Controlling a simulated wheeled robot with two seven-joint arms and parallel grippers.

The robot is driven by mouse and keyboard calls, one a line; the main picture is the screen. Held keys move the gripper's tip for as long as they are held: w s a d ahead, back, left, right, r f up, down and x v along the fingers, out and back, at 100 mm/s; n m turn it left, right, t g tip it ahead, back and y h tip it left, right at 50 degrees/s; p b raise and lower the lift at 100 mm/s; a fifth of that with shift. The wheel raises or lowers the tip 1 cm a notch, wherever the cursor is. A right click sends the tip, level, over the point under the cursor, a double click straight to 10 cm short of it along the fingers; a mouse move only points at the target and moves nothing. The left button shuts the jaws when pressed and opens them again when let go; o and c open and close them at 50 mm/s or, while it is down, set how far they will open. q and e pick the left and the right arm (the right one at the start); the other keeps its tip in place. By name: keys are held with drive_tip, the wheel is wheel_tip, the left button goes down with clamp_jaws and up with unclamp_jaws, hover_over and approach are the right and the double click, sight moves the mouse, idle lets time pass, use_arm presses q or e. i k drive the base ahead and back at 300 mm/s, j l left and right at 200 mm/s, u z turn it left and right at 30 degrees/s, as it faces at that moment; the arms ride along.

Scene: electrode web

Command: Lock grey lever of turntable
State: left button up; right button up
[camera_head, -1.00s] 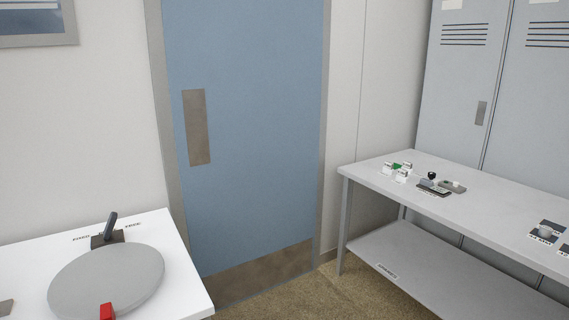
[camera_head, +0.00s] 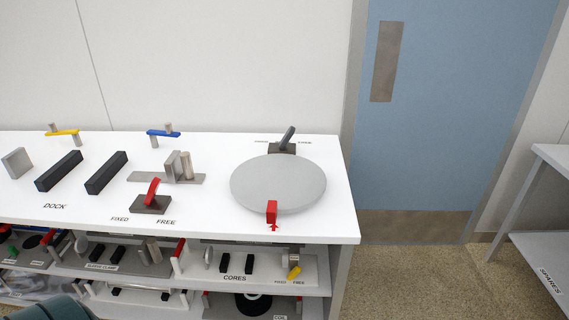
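The turntable (camera_head: 278,182) is a round light-grey disc on the right part of the white bench top, with a red block (camera_head: 271,212) at its front edge. The dark grey lever (camera_head: 289,137) stands on a dark base behind the disc and tilts up to the right. Small labels sit on either side of its base; they are too small to read surely. Neither of my grippers is in view.
The white bench (camera_head: 215,222) also bears a red lever (camera_head: 153,190) between FIXED and FREE labels, black bars, and blue and yellow handles. Shelves below hold several parts. A blue door (camera_head: 440,120) and open carpet lie to the right, with a grey table (camera_head: 550,157) beyond.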

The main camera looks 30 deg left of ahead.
sight(284, 140)
drive_tip(key=i+l+u, duration=0.3)
drive_tip(key=i+l, duration=0.45)
drive_tip(key=i, duration=0.3)
drive_tip(key=i+l+u, duration=0.25)
drive_tip(key=i+l, duration=0.7)
